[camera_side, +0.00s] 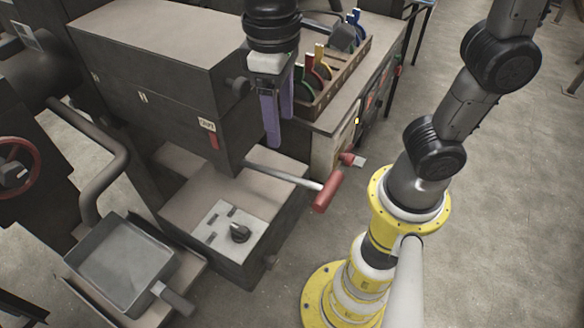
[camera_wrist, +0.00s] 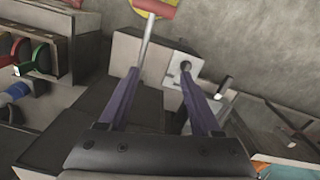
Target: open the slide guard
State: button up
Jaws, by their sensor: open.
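My gripper (camera_side: 279,121) has two purple fingers pointing down, apart and empty. It hangs in the side view just right of the dark machine head (camera_side: 150,75), above and behind a red-handled lever (camera_side: 328,190). In the wrist view my gripper (camera_wrist: 160,72) also shows spread fingers with nothing between them. A grey square pan-like part with a raised rim and a dark handle (camera_side: 176,299) sits at the lower left in the side view. No part is labelled as the slide guard, so I cannot tell which it is.
A low box carries a light plate with a black knob (camera_side: 239,233). A wooden rack (camera_side: 335,75) with coloured parts stands on the bench behind my gripper. A red handwheel (camera_side: 15,170) is at far left. Open floor lies to the right.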

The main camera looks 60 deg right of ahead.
jog(key=s+a+f+n+g+y, duration=0.1)
jog(key=s+f+n+y, duration=0.1)
jog(key=f+n, duration=0.3)
jog(key=shift+s+a+f, duration=0.3)
jog(key=shift+s+f, duration=0.2)
jog(key=shift+f, duration=1.7)
